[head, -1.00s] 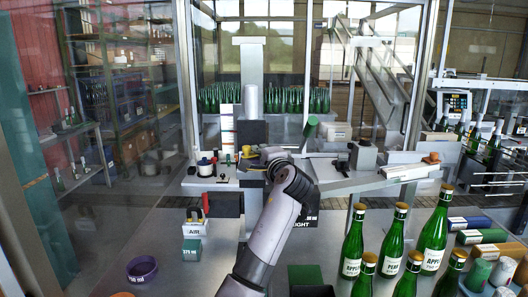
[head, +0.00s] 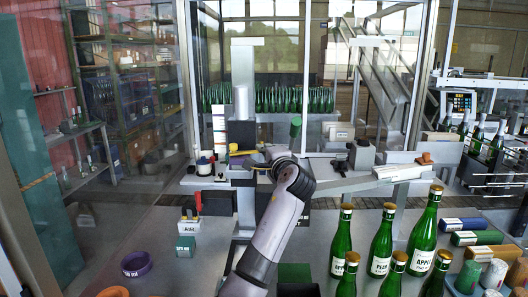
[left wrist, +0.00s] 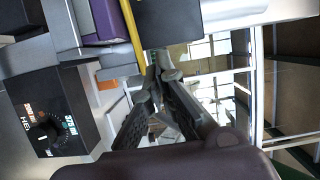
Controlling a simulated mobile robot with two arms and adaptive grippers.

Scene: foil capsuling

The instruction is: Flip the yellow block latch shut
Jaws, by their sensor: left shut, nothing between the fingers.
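The yellow latch (head: 243,153) shows in the head view as a small, roughly level yellow bar below the black block on the station's bench. In the left wrist view a long thin yellow bar (left wrist: 132,30) runs between a purple part (left wrist: 104,20) and a dark block (left wrist: 172,20). My left gripper (left wrist: 160,62) is shut and empty, its fingertips close to the yellow bar's end and just below the dark block. I cannot tell whether they touch. In the head view my own arm partly hides the gripper. My right gripper is not in view.
Green bottles (head: 382,243) stand at the front right. A small dark green cylinder (head: 295,127) stands right of the latch. A purple ring (head: 137,264) lies at the front left.

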